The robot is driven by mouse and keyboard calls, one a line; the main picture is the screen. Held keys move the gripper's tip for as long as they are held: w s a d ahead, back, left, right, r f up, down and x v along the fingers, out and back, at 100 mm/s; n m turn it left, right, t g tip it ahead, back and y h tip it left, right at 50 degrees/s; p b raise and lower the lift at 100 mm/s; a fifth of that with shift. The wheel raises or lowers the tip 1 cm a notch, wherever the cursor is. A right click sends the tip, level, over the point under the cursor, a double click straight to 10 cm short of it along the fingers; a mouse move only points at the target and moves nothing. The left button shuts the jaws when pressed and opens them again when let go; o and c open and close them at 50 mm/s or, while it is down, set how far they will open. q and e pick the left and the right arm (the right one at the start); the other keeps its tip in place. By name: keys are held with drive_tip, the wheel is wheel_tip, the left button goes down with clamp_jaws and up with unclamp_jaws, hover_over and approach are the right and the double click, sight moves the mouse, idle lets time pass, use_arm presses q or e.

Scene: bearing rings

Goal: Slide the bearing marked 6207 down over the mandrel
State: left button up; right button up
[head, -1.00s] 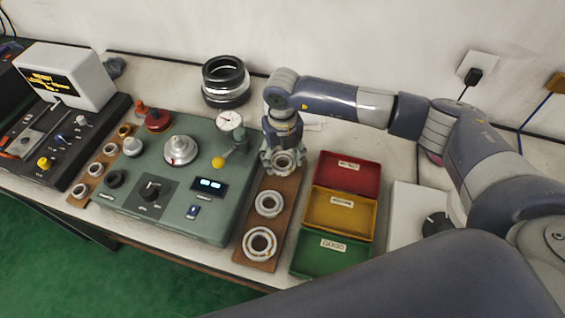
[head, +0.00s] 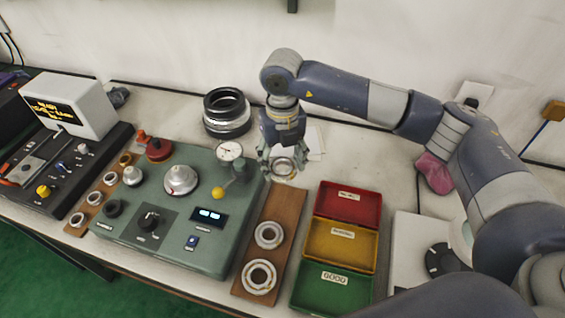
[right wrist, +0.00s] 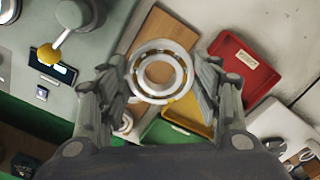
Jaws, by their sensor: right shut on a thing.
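My right gripper (head: 283,166) is shut on a bearing ring (right wrist: 160,72) and holds it up above the far end of the wooden board. In the right wrist view the ring sits flat between the two fingers, with its balls showing. No number on it is legible. Two other bearings, a smaller one (head: 269,235) and a larger one (head: 259,277), lie on the wooden board (head: 285,209). A silver stepped hub (head: 180,180), which looks like the mandrel, stands on the green machine to the left, apart from the gripper. My left gripper is not in view.
A dial gauge (head: 229,151) and a yellow ball knob (head: 218,193) stand between the held ring and the hub. Red (head: 347,187), yellow (head: 370,247) and green (head: 300,292) bins are on the right. Black and silver stacked rings (head: 227,128) stand behind the machine.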

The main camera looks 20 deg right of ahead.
drive_tip(key=shift+r+p, duration=0.85)
drive_tip(key=shift+r, duration=1.1)
